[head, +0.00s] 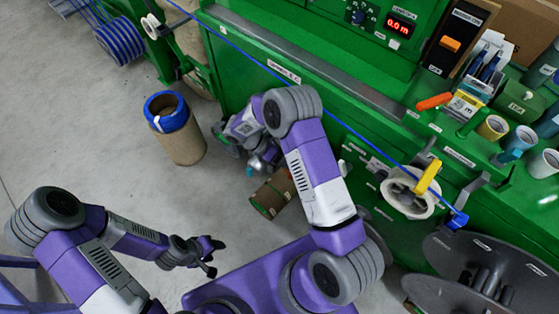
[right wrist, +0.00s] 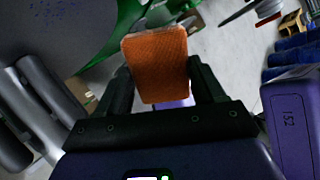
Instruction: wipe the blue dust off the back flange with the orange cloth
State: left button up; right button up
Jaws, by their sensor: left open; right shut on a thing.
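The orange cloth (right wrist: 158,62) is a folded pad between the two dark fingers of my right gripper (right wrist: 160,84), which is shut on it. In the head view the right arm bends over near the green machine, and I cannot make out the cloth there. A dark grey surface (right wrist: 70,35) with small dark blue specks fills the upper left of the right wrist view; it looks like a flange. In the head view two grey reel flanges, one (head: 510,262) behind the other (head: 445,296), stand at the lower right; no dust is clear on them. My left gripper (head: 211,258) is open and empty above the floor.
A cardboard drum (head: 180,140) with a blue rim and a fallen cardboard tube (head: 272,196) are on the floor. The blue cable (head: 345,125) runs along the green machine (head: 250,80) past a white pulley (head: 408,197).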

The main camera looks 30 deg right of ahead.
pick_arm(q)
notch_tip(320, 180, down, 8)
jog(key=b, duration=0.6)
jog(key=shift+b, duration=0.3)
pick_arm(e)
jog(key=w+d+f+n+t+h, duration=0.5)
jog(key=w+n+t+h, duration=0.3)
jog(key=n+t, duration=0.4)
jog(key=shift+w+d+f+t+h, duration=0.15)
jog(key=shift+w+f+t+h, duration=0.15)
jog(key=shift+w+f+t, duration=0.4)
jog(key=shift+x, duration=1)
jog(key=shift+s, duration=0.15)
jog(key=shift+s+d+p, duration=1.5)
jog(key=shift+s+p, duration=0.25)
jog(key=shift+s, duration=1.75)
pick_arm(q)
jog(key=shift+r+b, duration=0.55)
jog(key=shift+b, duration=0.75)
pick_arm(e)
jog(key=w+a, duration=0.3)
jog(key=w, duration=0.4)
